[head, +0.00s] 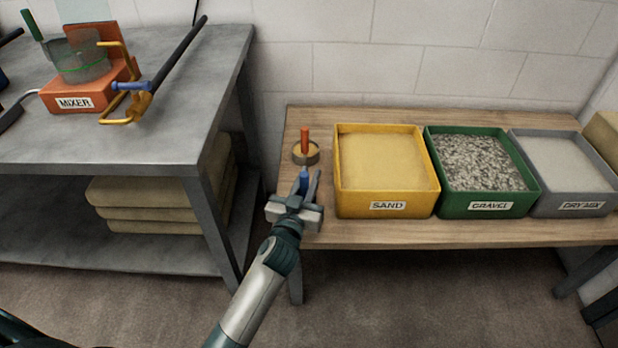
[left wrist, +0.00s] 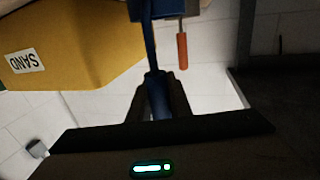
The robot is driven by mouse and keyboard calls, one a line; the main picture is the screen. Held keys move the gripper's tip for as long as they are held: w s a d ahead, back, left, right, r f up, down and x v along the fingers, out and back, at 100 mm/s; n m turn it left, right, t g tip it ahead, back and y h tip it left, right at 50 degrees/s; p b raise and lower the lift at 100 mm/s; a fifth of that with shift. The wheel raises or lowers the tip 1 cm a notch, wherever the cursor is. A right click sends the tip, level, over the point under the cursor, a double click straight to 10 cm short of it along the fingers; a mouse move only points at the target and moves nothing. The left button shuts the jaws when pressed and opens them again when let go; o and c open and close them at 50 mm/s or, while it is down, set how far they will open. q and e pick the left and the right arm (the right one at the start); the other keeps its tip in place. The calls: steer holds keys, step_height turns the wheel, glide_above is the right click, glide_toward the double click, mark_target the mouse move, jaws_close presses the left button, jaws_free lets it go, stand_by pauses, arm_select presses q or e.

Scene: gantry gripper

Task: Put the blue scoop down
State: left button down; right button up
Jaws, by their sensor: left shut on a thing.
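My left gripper (head: 306,185) is over the left end of the wooden table, beside the yellow sand bin. It is shut on the blue scoop (head: 304,178), and only part of the scoop shows between the fingers in the head view. In the left wrist view the scoop's blue handle (left wrist: 157,97) stands between the two dark fingertips (left wrist: 157,100), and a blue part shows at the top edge. Whether the scoop touches the table cannot be told. My right gripper is not in view.
The wooden table (head: 375,232) carries the sand bin (head: 385,208), gravel bin (head: 490,208) and dry mix bin (head: 570,208). A grey metal bench (head: 200,85) with an orange mixer (head: 75,97) stands left, across a gap.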

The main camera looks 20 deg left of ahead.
mark_target(303, 192)
arm_select(q)
steer(key=c, duration=1.6)
jaws_free()
steer(key=shift+f, duration=0.1)
steer(key=shift+c, duration=0.2)
steer(key=shift+s, duration=0.3)
steer(key=s, duration=0.9)
steer(key=shift+s+d, duration=0.1)
steer(key=shift+s, duration=0.25)
steer(key=shift+s+r, duration=0.2)
steer(key=shift+s, duration=0.65)
